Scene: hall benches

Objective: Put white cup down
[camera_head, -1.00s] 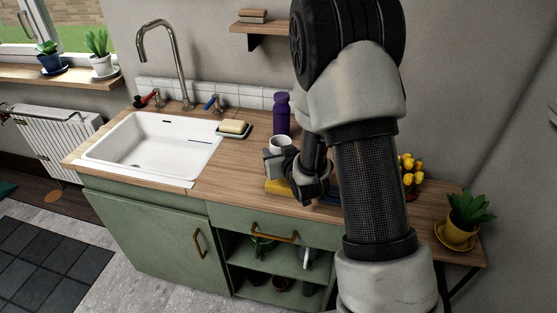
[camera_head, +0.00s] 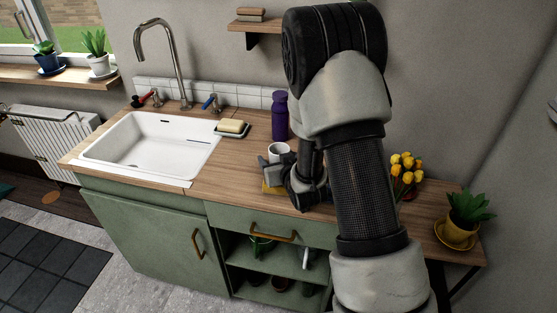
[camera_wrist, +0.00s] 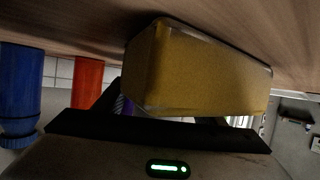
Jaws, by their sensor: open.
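The white cup (camera_head: 279,150) is upright over the wooden counter, to the right of the sink and in front of the purple bottle. My gripper (camera_head: 279,170) is open and low over the counter, right at the cup; its grey finger partly hides the cup's lower part. Whether the fingers touch the cup, and what lies under its base, I cannot see. A yellow block (camera_head: 270,188) shows just below the gripper. In the wrist view the yellow block (camera_wrist: 200,70) fills the middle, close in front of the fingers, and the cup is mostly hidden.
The purple bottle (camera_head: 280,116) stands behind. A soap dish (camera_head: 232,130) sits beside the white sink (camera_head: 150,146). Yellow flowers (camera_head: 405,170) and a potted plant (camera_head: 464,212) are at right. The wrist view shows red (camera_wrist: 88,84) and blue (camera_wrist: 22,85) cylinders. The counter (camera_head: 230,180) between sink and gripper is clear.

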